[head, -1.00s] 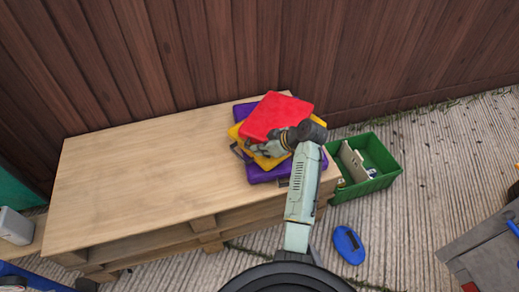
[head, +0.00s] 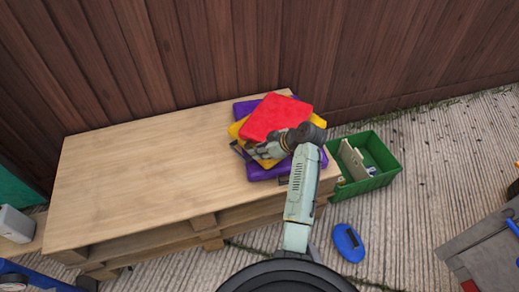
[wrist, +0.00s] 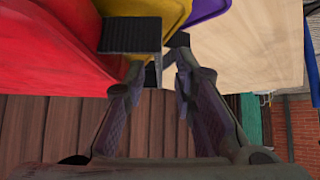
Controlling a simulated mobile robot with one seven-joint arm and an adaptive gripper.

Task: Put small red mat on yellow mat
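The small red mat (head: 276,116) lies at a slant on top of the yellow mat (head: 236,131) in the head view. The yellow mat shows at the left and front of it and rests on purple mats (head: 258,174). My gripper (head: 262,150) is at the red mat's front edge, low over the yellow mat. In the wrist view, the red mat (wrist: 45,55) is to the left of my fingers (wrist: 165,42), with the yellow mat (wrist: 170,15) behind them. A narrow gap shows between the fingertips, but whether they hold an edge or handle is unclear.
The mats stand at the right end of a pale wooden pallet table (head: 140,180); its left and middle are bare. A wooden wall (head: 400,50) is behind. A green crate (head: 378,182) and a blue oval object (head: 348,243) are on the ground to the right.

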